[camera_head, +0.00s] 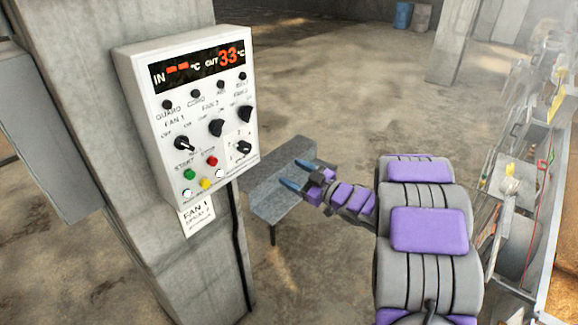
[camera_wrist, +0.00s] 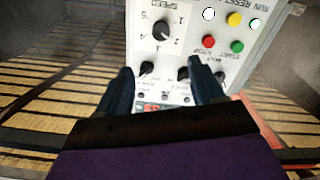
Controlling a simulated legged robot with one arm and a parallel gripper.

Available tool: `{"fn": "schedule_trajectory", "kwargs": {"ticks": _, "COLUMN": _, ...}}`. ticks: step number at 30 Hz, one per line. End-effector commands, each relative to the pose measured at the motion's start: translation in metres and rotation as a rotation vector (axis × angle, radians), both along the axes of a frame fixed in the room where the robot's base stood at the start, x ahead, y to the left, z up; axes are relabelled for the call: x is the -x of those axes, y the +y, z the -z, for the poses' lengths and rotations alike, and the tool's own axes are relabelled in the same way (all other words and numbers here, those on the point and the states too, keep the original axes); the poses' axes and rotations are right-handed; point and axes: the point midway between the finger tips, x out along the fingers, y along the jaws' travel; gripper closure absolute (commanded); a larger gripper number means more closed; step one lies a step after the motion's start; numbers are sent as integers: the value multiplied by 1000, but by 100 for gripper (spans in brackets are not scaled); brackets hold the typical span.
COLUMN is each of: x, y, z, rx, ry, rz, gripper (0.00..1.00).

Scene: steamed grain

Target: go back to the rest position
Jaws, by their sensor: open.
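My gripper (camera_head: 303,175) is at the end of my purple and grey arm, right of the white control panel in the head view. Its two dark blue fingers are apart with nothing held between them. In the wrist view my gripper (camera_wrist: 162,88) points at a white panel (camera_wrist: 185,25) seen upside down, with black knobs and coloured buttons between and beyond the fingertips. I cannot tell from the wrist view whether the fingers touch that panel.
A control panel (camera_head: 190,110) with a red 33 readout hangs on a concrete pillar (camera_head: 130,215). A grey metal bench-like piece (camera_head: 285,190) stands behind my gripper. Machinery (camera_head: 520,170) lines the right side. Open concrete floor (camera_head: 330,75) lies beyond.

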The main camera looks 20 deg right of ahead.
Motion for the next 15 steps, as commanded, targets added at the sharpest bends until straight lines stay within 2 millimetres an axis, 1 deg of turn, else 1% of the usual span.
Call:
{"fn": "schedule_trajectory", "kwargs": {"ticks": 5, "x": -2, "y": -1, "z": 2, "rx": 13, "ry": 9, "rz": 15, "gripper": 33}}
{"fn": "schedule_trajectory", "kwargs": {"ticks": 8, "x": -7, "y": -6, "z": 6, "rx": 59, "ry": 39, "rz": 68, "gripper": 33}}
{"fn": "schedule_trajectory", "kwargs": {"ticks": 12, "x": -12, "y": -24, "z": 16, "rx": 165, "ry": 132, "rz": 218, "gripper": 33}}
{"fn": "schedule_trajectory", "kwargs": {"ticks": 15, "x": -6, "y": -40, "z": 23, "rx": 232, "ry": 221, "rz": 344, "gripper": 33}}
